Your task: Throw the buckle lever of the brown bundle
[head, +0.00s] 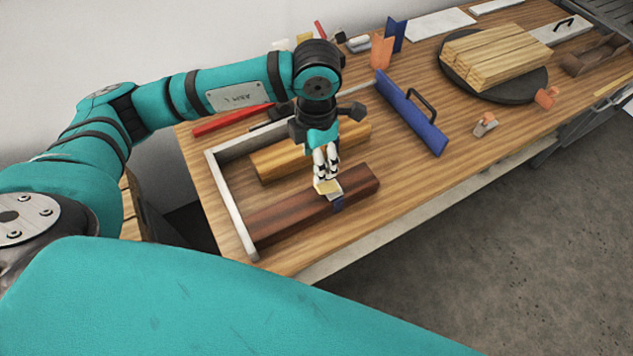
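The brown bundle (275,217), a dark reddish-brown bar of wood, lies on the table at the near left, inside the pale corner frame. A dark blue strap (338,203) goes round it, with a small metal buckle (335,194) on top. A pale yellow piece, seemingly the buckle lever (326,186), sits at the buckle. My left gripper (326,177) points down right above it, fingers close together and looking shut. The tips partly cover the lever; whether they touch it is unclear. My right gripper is not in view.
A yellow-brown bundle (285,161) lies just behind. The pale frame (230,205) borders the left and back. A blue bar with a handle (415,118) stands to the right. Planks lie on a dark round plate (525,92) farther right. The table between is mostly clear.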

